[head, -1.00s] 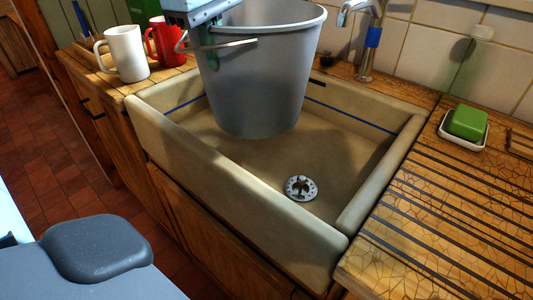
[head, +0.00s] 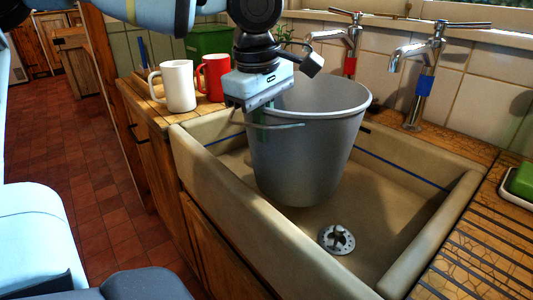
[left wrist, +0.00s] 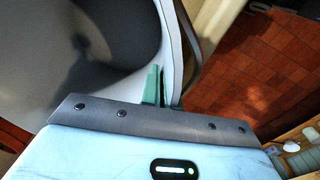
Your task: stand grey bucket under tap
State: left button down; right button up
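The grey bucket (head: 310,150) hangs or stands inside the sink (head: 255,245), roughly upright, toward its back left; I cannot tell if its base touches the sink floor. My left gripper (head: 262,122) is shut on the bucket's rim at its left side. In the left wrist view the green fingers (left wrist: 156,88) are at the bucket wall (left wrist: 172,50), partly hidden. Two taps stand behind the sink: one with a red band (head: 350,65) behind the bucket, one with a blue band (head: 424,85) farther right. My right gripper is out of view.
A white mug (head: 179,87) and a red mug (head: 214,78) stand on the left worktop, with a green container (head: 208,40) behind. The drain (head: 337,239) and the sink's front right are clear. A green soap (head: 522,180) lies on the right worktop.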

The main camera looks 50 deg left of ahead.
aim_at(264, 150)
pick_arm(q)
notch_tip(264, 150, down, 5)
jog(key=shift+r+b, duration=0.1)
jog(key=shift+b, duration=0.55)
jog(key=c, duration=1.7)
grip_release()
